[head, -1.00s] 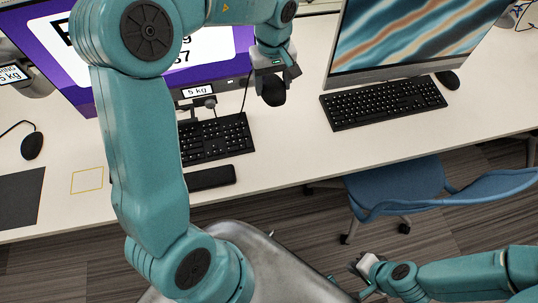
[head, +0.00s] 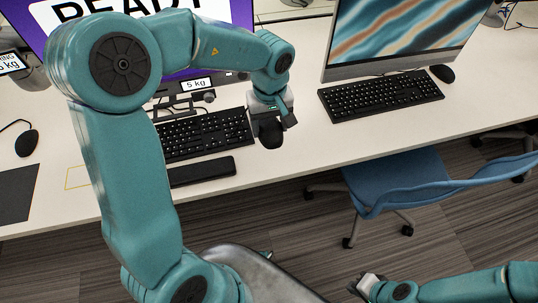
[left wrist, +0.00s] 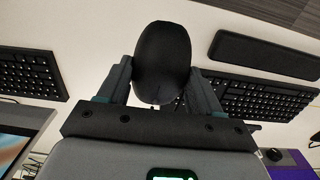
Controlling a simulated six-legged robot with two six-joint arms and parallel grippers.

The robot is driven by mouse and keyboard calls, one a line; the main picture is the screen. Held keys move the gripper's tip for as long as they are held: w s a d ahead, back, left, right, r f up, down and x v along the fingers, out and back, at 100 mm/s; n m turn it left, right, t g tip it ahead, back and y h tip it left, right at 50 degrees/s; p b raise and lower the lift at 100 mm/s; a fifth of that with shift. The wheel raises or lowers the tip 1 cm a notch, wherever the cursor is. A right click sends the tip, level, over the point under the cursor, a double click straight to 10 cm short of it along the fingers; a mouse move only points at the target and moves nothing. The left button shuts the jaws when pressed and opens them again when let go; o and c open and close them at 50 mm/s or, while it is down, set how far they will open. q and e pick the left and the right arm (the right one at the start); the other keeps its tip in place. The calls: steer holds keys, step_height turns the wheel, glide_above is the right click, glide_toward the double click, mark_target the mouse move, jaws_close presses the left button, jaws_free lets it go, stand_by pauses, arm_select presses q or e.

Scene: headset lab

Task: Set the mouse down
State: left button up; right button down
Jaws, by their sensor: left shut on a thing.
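A black mouse (head: 270,134) is held in my left gripper (head: 270,122) above the white desk (head: 300,150), to the right of the left keyboard. In the left wrist view the mouse (left wrist: 162,62) sits between the two fingers, which press on its sides. Whether it touches the desk cannot be told for certain. A yellow outlined square (head: 78,177) lies on the desk at the left, partly hidden by my left arm. My right gripper (head: 366,284) is low at the bottom right, over the floor, away from the desk; its fingers are too small to read.
A black keyboard (head: 208,133) and wrist rest (head: 202,171) lie left of the held mouse. Another keyboard (head: 380,96) and mouse (head: 442,73) are at the right. Another mouse (head: 27,143) and a dark mat (head: 17,193) are at far left. A blue chair (head: 395,180) stands at the front.

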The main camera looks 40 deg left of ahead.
arm_select(q)
steer(key=b, duration=0.1)
glide_above(270, 157)
step_height(270, 157, down, 7)
steer(key=shift+r, duration=0.2)
steer(key=shift+f+b, duration=0.3)
steer(key=shift+f, duration=0.3)
step_height(270, 157, down, 4)
steer(key=shift+s+r+b, duration=0.1)
steer(key=shift+r+b, duration=0.05)
steer(key=shift+b, duration=0.45)
steer(key=shift+f, duration=0.2)
steer(key=shift+r, duration=0.15)
steer(key=o, duration=1.1)
steer(key=shift+f, duration=0.2)
